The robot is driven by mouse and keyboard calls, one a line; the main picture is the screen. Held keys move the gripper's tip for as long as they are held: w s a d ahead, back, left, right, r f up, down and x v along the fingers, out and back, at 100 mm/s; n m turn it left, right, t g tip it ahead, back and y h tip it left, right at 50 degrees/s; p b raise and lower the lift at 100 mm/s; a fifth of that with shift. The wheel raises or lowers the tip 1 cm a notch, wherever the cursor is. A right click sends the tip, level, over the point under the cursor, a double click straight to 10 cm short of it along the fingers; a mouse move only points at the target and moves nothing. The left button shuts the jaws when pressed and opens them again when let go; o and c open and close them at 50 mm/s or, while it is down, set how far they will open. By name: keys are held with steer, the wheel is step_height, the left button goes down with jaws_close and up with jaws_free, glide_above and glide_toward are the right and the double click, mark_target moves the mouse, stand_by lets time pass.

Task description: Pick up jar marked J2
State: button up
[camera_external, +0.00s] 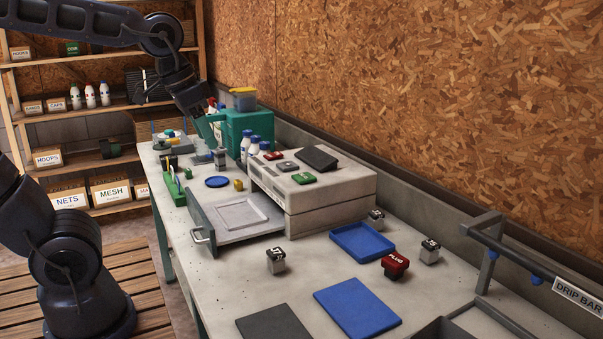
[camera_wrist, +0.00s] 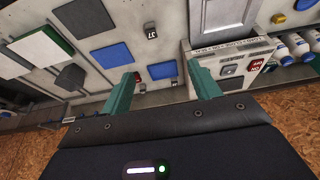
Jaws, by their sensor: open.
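Several small grey jars with dark, white-marked lids stand on the bench. One is in front of the drawer (camera_external: 275,261), one at the white machine's right corner (camera_external: 376,219), one right of the red PLUG block (camera_external: 429,251), and one beyond the drawer (camera_external: 220,158). I cannot read for certain which is J2. The wrist view shows a marked jar (camera_wrist: 151,30) near the top middle. My gripper (camera_external: 212,133) is raised over the far end of the bench, away from the front jars. Its teal fingers (camera_wrist: 164,72) are apart with nothing between them.
The white machine (camera_external: 335,205) and its open drawer (camera_external: 202,224) fill the bench middle. A blue tray (camera_external: 366,241), blue mat (camera_external: 357,307) and red PLUG block (camera_external: 395,265) lie nearer. A teal box (camera_external: 262,124) and bottles stand at the back. A drip bar runs along the right.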

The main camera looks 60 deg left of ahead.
steer(key=w+g, duration=0.1)
steer(key=w, duration=1.3)
steer(key=m+g, duration=0.1)
steer(key=g, duration=0.2)
glide_above(377, 212)
steer(key=f, duration=2.2)
steer(key=shift+s+a+f, duration=0.1)
steer(key=shift+s+a, duration=0.05)
steer(key=shift+s, duration=0.2)
steer(key=shift+w+f, duration=0.2)
steer(key=shift+f, duration=0.2)
step_height(377, 212, down, 6)
steer(key=shift+r, duration=0.25)
steer(key=shift+d+f, duration=0.15)
steer(key=shift+f, duration=1.15)
steer(key=shift+d+f, duration=0.1)
steer(key=shift+f, duration=1.2)
steer(key=shift+c, duration=0.2)
